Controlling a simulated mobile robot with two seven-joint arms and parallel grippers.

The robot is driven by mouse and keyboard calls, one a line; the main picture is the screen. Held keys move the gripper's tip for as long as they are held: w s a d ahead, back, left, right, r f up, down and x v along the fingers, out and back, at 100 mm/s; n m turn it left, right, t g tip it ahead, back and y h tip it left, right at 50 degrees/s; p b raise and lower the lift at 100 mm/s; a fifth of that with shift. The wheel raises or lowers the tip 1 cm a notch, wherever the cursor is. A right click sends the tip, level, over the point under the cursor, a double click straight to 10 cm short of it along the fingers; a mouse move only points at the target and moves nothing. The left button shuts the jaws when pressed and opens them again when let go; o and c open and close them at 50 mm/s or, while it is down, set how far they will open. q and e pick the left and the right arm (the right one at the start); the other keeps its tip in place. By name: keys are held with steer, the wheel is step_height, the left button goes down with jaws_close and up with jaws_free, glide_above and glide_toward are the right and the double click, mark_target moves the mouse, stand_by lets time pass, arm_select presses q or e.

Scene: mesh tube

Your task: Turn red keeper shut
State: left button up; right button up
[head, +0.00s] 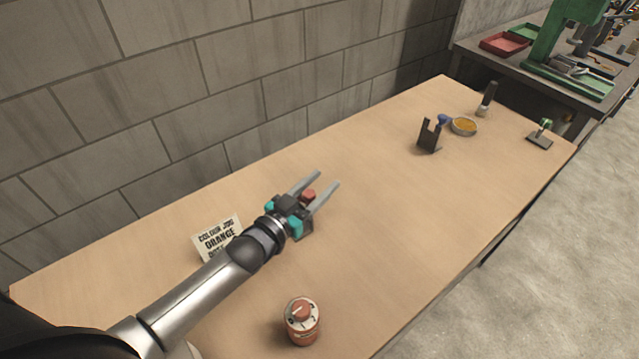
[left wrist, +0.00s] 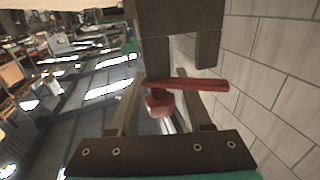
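My left gripper (head: 319,184) reaches in over the table from the left, its two grey fingers apart. A small red piece (head: 308,195) shows between them near the palm. In the left wrist view this appears as a red rounded knob (left wrist: 159,104) with a red bar (left wrist: 195,85) running right from it. There is a gap between the knob and the finger on the right, so I see no grip on it. I cannot tell what holds the red piece. A red and white round canister with a red handled top (head: 302,318) stands near the table's front. My right gripper is not in view.
A dark forked stand (head: 429,138), a yellow-filled bowl (head: 464,126), a brush-like upright tool (head: 487,98) and a small green-topped stand (head: 541,134) are farther right. The middle of the table is clear; a block wall runs behind.

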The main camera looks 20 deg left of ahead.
arm_select(q)
jaws_close()
steer(key=shift+h, duration=0.3)
steer(key=shift+s+d+f+m+g+h+b, duration=0.15)
steer(key=shift+m+g+h+b, duration=0.35)
steer(key=shift+m+h, duration=0.35)
steer(key=shift+d+r+m+g+h+b, duration=0.15)
steer(key=shift+m+g+h+b, duration=0.45)
steer(key=shift+h, duration=0.35)
steer(key=m+g+h, duration=0.1)
steer(key=m+h+b, duration=0.1)
steer(key=m+g+h+b, duration=0.1)
steer(key=shift+s+d+g+h, duration=0.3)
steer(key=shift+d+h, duration=0.05)
steer(key=shift+h, duration=0.05)
steer(key=shift+o, duration=1.2)
jaws_free()
